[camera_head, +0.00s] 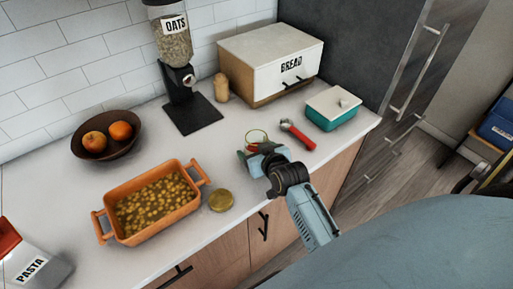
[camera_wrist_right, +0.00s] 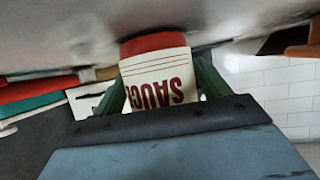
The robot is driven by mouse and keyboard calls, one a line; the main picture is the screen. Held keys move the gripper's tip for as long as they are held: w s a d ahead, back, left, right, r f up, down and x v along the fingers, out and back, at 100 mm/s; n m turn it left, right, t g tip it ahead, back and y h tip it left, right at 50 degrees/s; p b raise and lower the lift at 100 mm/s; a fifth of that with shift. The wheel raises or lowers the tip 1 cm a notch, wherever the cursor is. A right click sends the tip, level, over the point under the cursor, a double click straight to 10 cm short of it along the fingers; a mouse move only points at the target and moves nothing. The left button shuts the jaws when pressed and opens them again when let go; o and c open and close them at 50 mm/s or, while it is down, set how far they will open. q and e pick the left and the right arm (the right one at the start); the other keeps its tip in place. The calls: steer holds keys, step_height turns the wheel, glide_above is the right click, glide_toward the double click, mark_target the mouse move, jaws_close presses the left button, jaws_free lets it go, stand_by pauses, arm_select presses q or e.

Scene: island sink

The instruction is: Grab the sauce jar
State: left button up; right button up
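The sauce jar (camera_head: 256,137) stands on the counter, with clear glass at the top and red contents. Its cream label with red "SAUCE" lettering fills the middle of the right wrist view (camera_wrist_right: 158,82), where it looks upside down. My right gripper (camera_head: 262,153) is low at the jar's near side. Its two green fingers (camera_wrist_right: 160,85) stand on either side of the jar, open around it; contact is not clear. In the head view the gripper hides the jar's lower part. My left gripper is not in view.
A round golden lid (camera_head: 221,200) lies near the counter's front edge. An orange casserole (camera_head: 133,235) of food is left of it. A red-handled utensil (camera_head: 297,134) and a teal container (camera_head: 331,115) sit right of the jar. The bread box (camera_head: 245,88) is behind.

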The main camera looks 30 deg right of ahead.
steer(key=c, duration=0.9)
steer(key=shift+c, duration=0.2)
steer(key=shift+r, duration=0.2)
